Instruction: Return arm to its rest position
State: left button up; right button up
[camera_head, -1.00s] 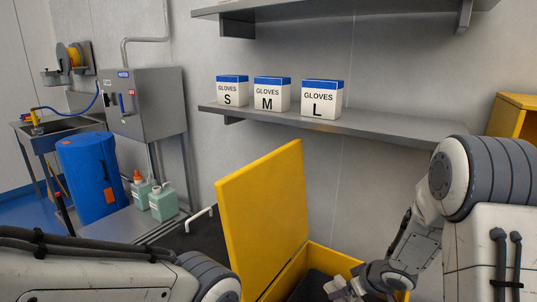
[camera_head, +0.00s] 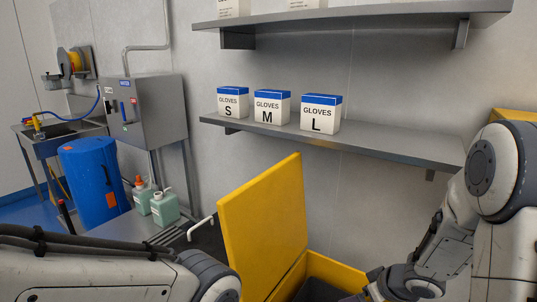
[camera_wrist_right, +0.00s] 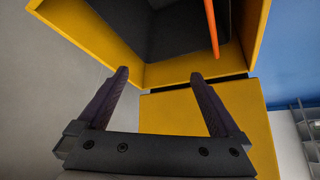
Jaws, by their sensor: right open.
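My right arm (camera_head: 445,250) comes in at the right of the head view, bent down toward the yellow box. My right gripper is at the bottom edge there, mostly out of frame. In the right wrist view my right gripper (camera_wrist_right: 163,100) is open, with nothing between its two fingers. It faces a yellow box (camera_wrist_right: 205,66) with a dark inside and an orange strip (camera_wrist_right: 211,28). My left arm (camera_head: 90,270) crosses the lower left of the head view; its gripper is out of frame.
The yellow box (camera_head: 335,272) has its lid (camera_head: 262,225) standing open. Glove boxes S (camera_head: 232,103), M (camera_head: 271,108) and L (camera_head: 320,114) stand on a grey shelf (camera_head: 370,138). A blue drum (camera_head: 95,185) and two bottles (camera_head: 164,208) are at the left.

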jog(key=shift+v, duration=0.8)
jog(key=b+x, duration=0.6)
jog(key=x, duration=0.5)
notch_tip(320, 180, up, 6)
jog(key=p, duration=0.6)
jog(key=shift+s+f+p, duration=0.1)
jog(key=shift+s+p, duration=0.1)
jog(key=shift+p, duration=0.1)
